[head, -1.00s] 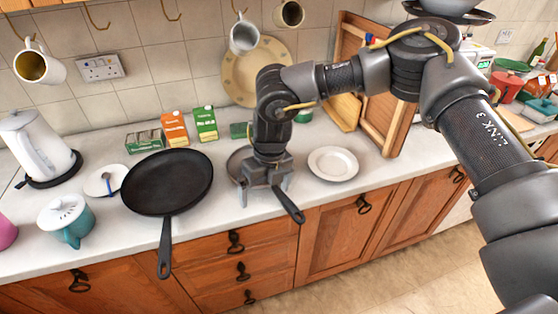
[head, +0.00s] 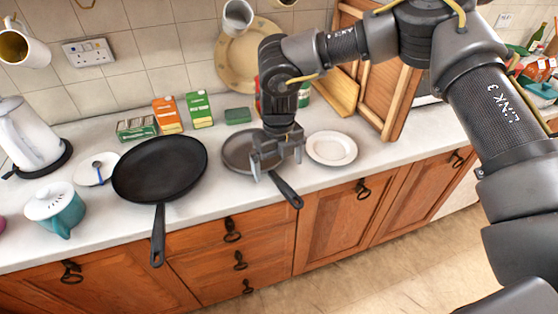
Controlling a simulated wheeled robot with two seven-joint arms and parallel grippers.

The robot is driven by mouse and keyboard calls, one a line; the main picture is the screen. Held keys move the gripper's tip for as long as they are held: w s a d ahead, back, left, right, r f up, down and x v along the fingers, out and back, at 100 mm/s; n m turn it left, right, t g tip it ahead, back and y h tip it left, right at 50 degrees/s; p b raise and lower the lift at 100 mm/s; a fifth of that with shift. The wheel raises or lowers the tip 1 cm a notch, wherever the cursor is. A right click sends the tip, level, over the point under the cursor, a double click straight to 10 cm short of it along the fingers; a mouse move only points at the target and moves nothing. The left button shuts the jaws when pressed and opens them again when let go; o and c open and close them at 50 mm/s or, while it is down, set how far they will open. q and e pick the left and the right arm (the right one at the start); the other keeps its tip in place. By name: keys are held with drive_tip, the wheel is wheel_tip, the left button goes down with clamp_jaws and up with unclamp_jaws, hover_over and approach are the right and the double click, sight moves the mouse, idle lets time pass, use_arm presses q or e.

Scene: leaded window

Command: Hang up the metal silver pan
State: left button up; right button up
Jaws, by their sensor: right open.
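The metal silver pan (head: 237,152) is a small grey pan lying flat on the white counter, its black handle (head: 287,193) pointing to the front right over the counter edge. My right gripper (head: 278,170) is open, fingers pointing down, above the right side of the pan near where the handle begins. One finger shows in front of the pan and the other at its right side. I cannot tell whether they touch the pan. The gripper hides part of the pan. My left gripper is not in view. A wall hook (head: 87,4) shows at the top left.
A larger black pan (head: 160,168) lies to the left, its handle over the counter edge. A white plate (head: 331,148) is close on the right. Cartons (head: 167,115) stand behind. A mug (head: 237,17) hangs above, and wooden boards (head: 372,85) lean at the wall.

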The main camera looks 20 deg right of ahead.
sight(278, 179)
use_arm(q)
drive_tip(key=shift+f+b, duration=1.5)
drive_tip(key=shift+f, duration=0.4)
use_arm(e)
drive_tip(key=shift+f, duration=3.05)
clamp_jaws()
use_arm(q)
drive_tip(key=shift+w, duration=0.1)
use_arm(e)
drive_tip(key=shift+w+r, duration=0.1)
drive_tip(key=shift+r, duration=0.05)
